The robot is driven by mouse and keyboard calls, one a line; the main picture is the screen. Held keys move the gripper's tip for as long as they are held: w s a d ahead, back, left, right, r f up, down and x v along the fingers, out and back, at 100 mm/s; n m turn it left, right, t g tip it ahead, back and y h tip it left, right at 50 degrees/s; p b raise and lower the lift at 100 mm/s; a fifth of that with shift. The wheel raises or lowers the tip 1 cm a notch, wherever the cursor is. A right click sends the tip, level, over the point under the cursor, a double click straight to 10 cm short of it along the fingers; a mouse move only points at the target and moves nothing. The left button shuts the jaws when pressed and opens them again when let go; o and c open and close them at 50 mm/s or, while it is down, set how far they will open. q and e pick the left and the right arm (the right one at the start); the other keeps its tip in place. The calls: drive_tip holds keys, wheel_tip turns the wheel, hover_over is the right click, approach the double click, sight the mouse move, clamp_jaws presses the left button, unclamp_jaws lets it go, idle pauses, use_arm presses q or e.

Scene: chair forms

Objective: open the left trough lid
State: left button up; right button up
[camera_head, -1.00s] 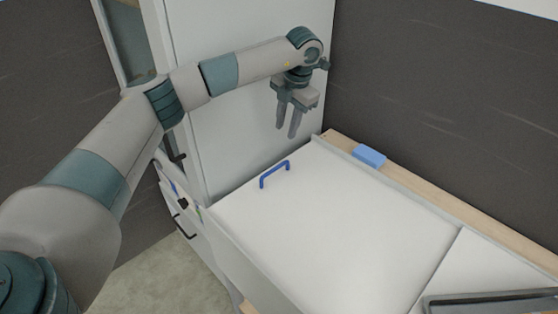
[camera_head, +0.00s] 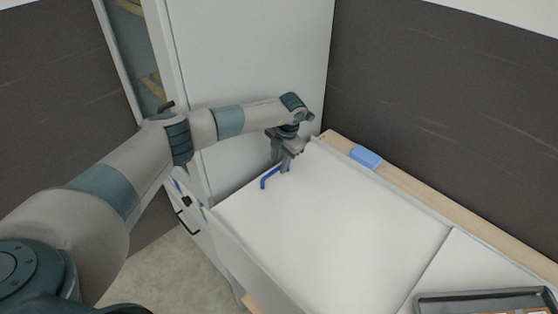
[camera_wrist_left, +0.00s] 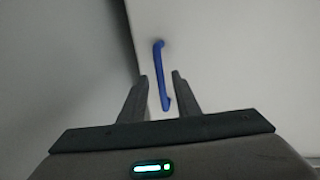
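The left trough lid (camera_head: 335,225) is a flat white panel, lying closed, with a blue bar handle (camera_head: 265,182) near its far left edge. My left gripper (camera_head: 280,169) is pointing down at the handle and hides part of it in the head view. In the left wrist view the blue handle (camera_wrist_left: 160,75) runs lengthwise, with its near end between the two open fingertips (camera_wrist_left: 160,78). The fingers stand apart on either side of it, with a gap showing. Whether the fingers touch the lid cannot be told. My right gripper is not in view.
A tall white cabinet (camera_head: 245,60) stands right behind the left arm. A blue block (camera_head: 366,157) sits on the wooden ledge (camera_head: 430,199) along the dark wall. A grey tray (camera_head: 490,301) lies at the lower right.

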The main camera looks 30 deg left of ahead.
use_arm(q)
drive_tip(key=shift+f, duration=0.4)
clamp_jaws()
